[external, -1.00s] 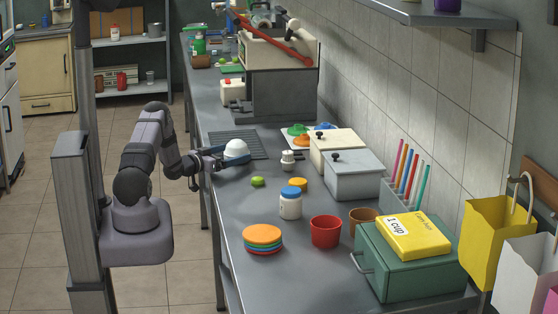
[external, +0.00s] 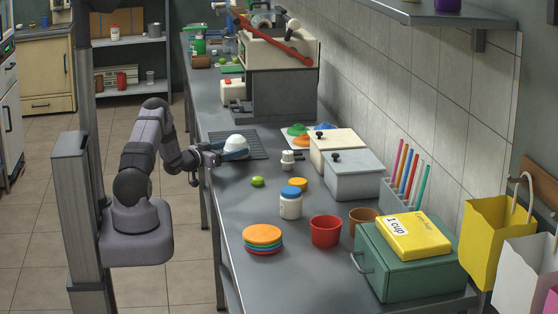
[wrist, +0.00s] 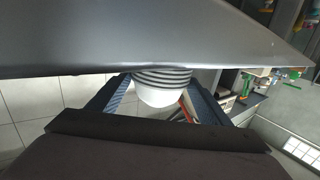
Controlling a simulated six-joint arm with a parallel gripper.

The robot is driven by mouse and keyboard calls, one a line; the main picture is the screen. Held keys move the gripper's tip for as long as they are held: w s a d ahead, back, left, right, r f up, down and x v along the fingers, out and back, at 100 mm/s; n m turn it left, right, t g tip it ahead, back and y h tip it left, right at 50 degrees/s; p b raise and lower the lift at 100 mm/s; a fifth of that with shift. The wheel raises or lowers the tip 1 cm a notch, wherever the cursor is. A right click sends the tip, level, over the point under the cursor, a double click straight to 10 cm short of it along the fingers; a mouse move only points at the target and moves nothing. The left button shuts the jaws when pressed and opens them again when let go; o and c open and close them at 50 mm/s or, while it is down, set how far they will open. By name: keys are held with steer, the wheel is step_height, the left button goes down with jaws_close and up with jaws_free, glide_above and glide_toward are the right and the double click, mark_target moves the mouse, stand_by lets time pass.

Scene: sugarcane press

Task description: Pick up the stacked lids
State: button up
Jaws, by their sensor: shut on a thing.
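A stack of white dome-shaped lids (external: 236,141) is at the dark ribbed mat on the left side of the counter. In the wrist view the stack shows as a white rounded top with grey and white striped rims (wrist: 166,77). My gripper (external: 228,150) has its blue fingers on both sides of the stack and is shut on it. The fingers also show around it in the wrist view (wrist: 157,93). I cannot tell clearly whether the stack is clear of the mat. Part of it is hidden behind the near finger.
The dark ribbed mat (external: 256,151) lies below. A green lime (external: 257,181), a white jar with blue lid (external: 290,205) and stacked coloured discs (external: 262,236) stand nearer. A grey lidded bin (external: 352,178) is to the right. The counter's left-front area is clear.

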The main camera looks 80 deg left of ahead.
mark_target(230, 140)
step_height(230, 140, up, 8)
steer(key=shift+r+b, duration=0.15)
steer(key=shift+b, duration=0.15)
